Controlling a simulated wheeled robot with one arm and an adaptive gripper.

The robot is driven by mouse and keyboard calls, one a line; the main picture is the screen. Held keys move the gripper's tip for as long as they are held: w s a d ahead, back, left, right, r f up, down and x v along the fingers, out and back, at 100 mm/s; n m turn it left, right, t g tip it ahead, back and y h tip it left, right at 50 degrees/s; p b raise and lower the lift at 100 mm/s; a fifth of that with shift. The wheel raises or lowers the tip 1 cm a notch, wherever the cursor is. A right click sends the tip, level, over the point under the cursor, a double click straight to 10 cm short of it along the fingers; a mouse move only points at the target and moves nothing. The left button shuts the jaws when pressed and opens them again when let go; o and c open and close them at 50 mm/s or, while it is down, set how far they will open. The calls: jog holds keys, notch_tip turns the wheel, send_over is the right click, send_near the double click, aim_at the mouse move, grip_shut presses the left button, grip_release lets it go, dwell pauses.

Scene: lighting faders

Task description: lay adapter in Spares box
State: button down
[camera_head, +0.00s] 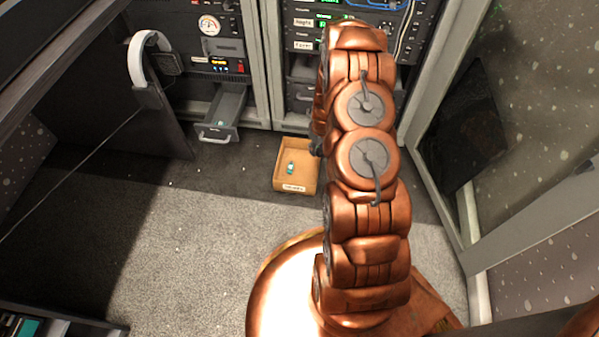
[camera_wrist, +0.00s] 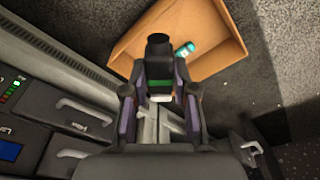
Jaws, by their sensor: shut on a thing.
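My gripper (camera_wrist: 160,92) is shut on a black adapter with a green band (camera_wrist: 159,58) in the wrist view. The adapter stands out beyond the fingertips, in front of the open cardboard box. In the head view my arm hides the adapter and most of the gripper. The tan box (camera_head: 306,178) stands on the floor left of my arm, with a white label on its near side, too small to read surely. It also shows in the wrist view (camera_wrist: 226,58). A small teal-and-white item (camera_head: 291,168) lies in the box, and shows beside the adapter in the wrist view (camera_wrist: 185,50).
An open drawer (camera_head: 219,126) juts from the rack left of the box. Rack fronts with handles (camera_wrist: 85,108) lie close to the gripper's left. Headphones (camera_head: 140,60) hang on a dark panel at left. A glazed door (camera_head: 500,130) stands at right.

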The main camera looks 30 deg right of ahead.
jog(key=m+b, duration=0.1)
send_over(306, 170)
notch_tip(306, 170, down, 7)
jog(key=shift+s+f+b, duration=0.15)
jog(key=shift+f+b, duration=0.8)
jog(key=shift+f, duration=1.5)
jog(key=shift+s+f+b, duration=0.15)
jog(key=shift+f+b, duration=0.75)
jog(key=shift+f, duration=1.55)
jog(key=shift+f, duration=0.15)
jog(key=c, duration=0.9)
grip_release()
